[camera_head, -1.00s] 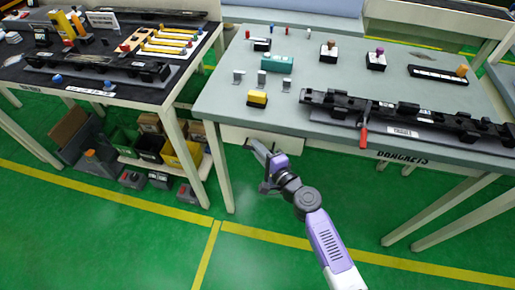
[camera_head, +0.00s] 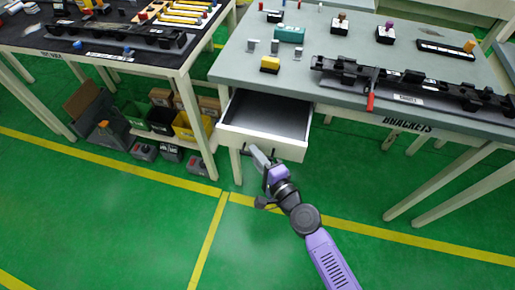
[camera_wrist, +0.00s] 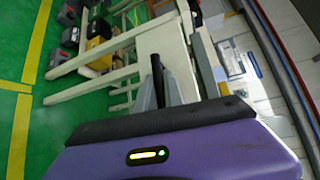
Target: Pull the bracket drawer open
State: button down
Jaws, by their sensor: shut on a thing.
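The bracket drawer (camera_head: 264,138) is a white-fronted drawer with a dark grey inside, under the left end of the grey bench marked BRACKETS. It stands pulled well out, and its inside looks empty. Its dark handle (camera_head: 245,152) is on the front face. My gripper (camera_head: 262,157) is at the drawer front, shut on the handle. In the wrist view my gripper (camera_wrist: 165,88) shows its fingers around a dark bar, the handle, against the pale drawer front (camera_wrist: 163,45).
The grey bench top (camera_head: 240,68) above holds a long black bracket (camera_head: 415,85), a yellow block (camera_head: 270,64) and a teal block (camera_head: 289,34). Bins (camera_head: 160,119) stand under the left table. A bench leg (camera_head: 235,166) is left of my gripper. The green floor in front is clear.

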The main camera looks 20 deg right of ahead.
jog(key=shift+s+a, duration=0.1)
jog(key=shift+s, duration=0.15)
jog(key=c, duration=1.5)
grip_release()
jog(key=shift+o, duration=0.2)
jog(key=b+v, duration=0.1)
jog(key=v, duration=0.6)
jog(key=shift+s, duration=0.4)
